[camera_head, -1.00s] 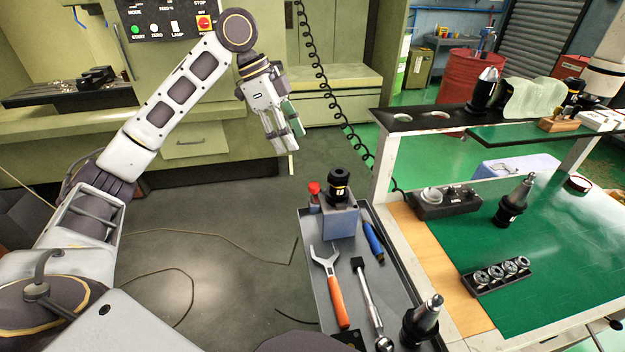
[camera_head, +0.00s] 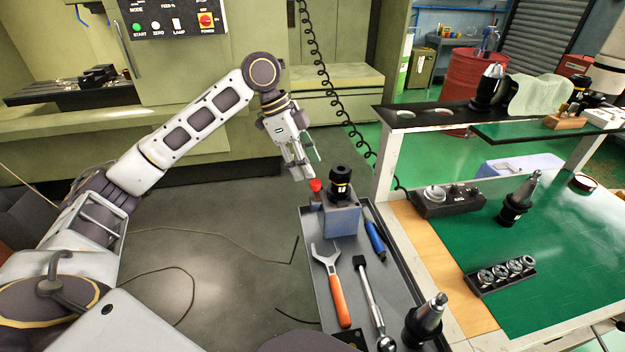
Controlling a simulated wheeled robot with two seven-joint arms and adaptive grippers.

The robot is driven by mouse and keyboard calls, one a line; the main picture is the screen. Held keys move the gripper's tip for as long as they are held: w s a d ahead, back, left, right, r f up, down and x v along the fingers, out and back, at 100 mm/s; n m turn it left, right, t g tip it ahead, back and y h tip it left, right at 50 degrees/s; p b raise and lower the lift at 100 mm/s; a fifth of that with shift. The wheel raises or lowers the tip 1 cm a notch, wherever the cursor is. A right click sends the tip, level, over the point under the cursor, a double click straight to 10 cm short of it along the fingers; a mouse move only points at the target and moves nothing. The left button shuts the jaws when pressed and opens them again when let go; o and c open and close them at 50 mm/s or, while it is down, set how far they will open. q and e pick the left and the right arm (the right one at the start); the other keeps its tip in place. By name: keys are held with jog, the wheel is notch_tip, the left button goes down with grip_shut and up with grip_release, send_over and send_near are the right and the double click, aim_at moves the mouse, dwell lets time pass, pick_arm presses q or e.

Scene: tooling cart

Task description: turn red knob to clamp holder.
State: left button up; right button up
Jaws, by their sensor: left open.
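The red knob (camera_head: 316,185) sticks up at the left side of the blue-grey block-shaped holder (camera_head: 342,222). A black tool holder with a yellow band (camera_head: 340,183) stands upright in the block. The block stands at the far end of the grey tray (camera_head: 310,270). My left gripper (camera_head: 303,170) is open and empty, above and slightly left of the knob, with its fingers pointing down. In the picture the fingertips are close to the knob; I see no contact. My right gripper is not clearly in view.
An orange-handled wrench (camera_head: 337,298), a ratchet (camera_head: 370,300), a blue-handled tool (camera_head: 374,238) and another tool holder (camera_head: 425,318) are in the tray. A white-framed bench with a green mat (camera_head: 560,250) stands to the right. A coiled cable (camera_head: 335,100) hangs behind.

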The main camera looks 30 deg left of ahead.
aim_at(314, 181)
pick_arm(q)
jog(key=x, duration=0.4)
jog(key=shift+d+f, duration=0.2)
jog(key=shift+f, duration=0.3)
pick_arm(e)
jog(key=shift+w+a, duration=0.3)
jog(key=shift+a, duration=0.05)
jog(key=shift+w, duration=0.15)
pick_arm(q)
jog(key=c, duration=1)
